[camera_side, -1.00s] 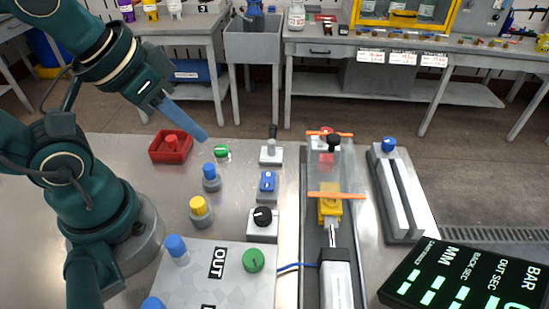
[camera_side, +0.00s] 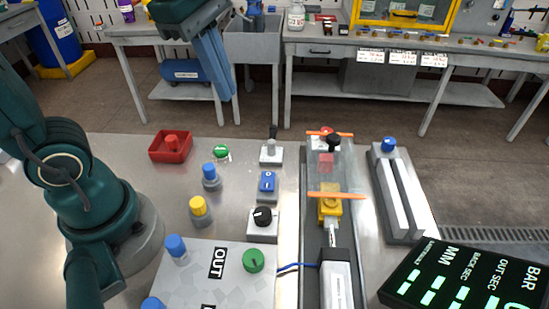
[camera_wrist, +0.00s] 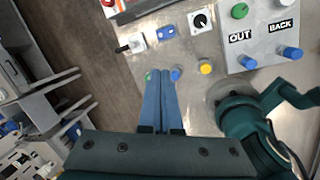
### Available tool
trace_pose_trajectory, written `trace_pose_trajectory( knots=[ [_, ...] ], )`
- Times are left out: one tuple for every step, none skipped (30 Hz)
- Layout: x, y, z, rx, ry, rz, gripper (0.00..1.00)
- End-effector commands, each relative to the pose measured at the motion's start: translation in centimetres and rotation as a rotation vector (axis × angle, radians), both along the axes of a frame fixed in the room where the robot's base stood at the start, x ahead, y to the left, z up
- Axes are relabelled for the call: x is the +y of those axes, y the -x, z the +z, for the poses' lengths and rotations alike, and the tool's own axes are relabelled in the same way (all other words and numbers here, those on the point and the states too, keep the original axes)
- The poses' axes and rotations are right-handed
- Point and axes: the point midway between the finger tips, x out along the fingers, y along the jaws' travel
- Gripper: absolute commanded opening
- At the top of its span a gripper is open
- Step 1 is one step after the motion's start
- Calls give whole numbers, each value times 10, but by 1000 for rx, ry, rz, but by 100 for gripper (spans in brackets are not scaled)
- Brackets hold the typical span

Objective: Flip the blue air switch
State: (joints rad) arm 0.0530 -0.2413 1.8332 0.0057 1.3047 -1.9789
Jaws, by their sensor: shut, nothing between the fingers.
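The blue switch (camera_side: 267,181) is a small blue block with a white mark on a grey base, in the middle of the metal table. It also shows at the top of the wrist view (camera_wrist: 166,33). My gripper (camera_side: 226,98) has long blue fingers pointing down, held high above the far edge of the table in the side view. In the wrist view its fingertips (camera_wrist: 164,72) are together and empty, apart from the switch. They overlap the view near a green button (camera_wrist: 148,76) and a blue push button (camera_wrist: 175,73).
Around the switch stand a black-handled lever (camera_side: 271,149), a black knob (camera_side: 263,216), a yellow button (camera_side: 200,208) and a red button box (camera_side: 171,146). A conveyor with a clear cover and orange bars (camera_side: 336,195) is to the right. A grey OUT panel (camera_side: 205,290) is in front.

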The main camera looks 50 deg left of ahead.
Motion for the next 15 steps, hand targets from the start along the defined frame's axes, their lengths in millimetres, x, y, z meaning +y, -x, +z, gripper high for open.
trace_pose_trajectory(
  knots=[
    [-2, -8, -1, 28, 20, 83, 0],
    [-3, -12, -1, 44, 31, 139, 0],
    [-5, -18, -2, 65, 45, 213, 0],
    [-6, -22, -3, 81, 53, 263, 0],
    [-7, -27, -5, 96, 59, 308, 0],
    [-9, -32, -7, 115, 65, 360, 0],
    [-10, -36, -9, 128, 67, 390, 0],
    [-12, -39, -11, 140, 68, 415, 0],
    [-13, -43, -14, 155, 67, 438, 0],
    [-14, -46, -17, 165, 66, 447, 0],
    [-15, -49, -19, 174, 63, 447, 0],
    [-17, -52, -23, 184, 58, 445, 0],
    [-17, -54, -25, 191, 56, 442, 0],
    [-18, -55, -28, 199, 53, 440, 0],
    [-19, -57, -31, 207, 50, 437, 0]
  ],
)
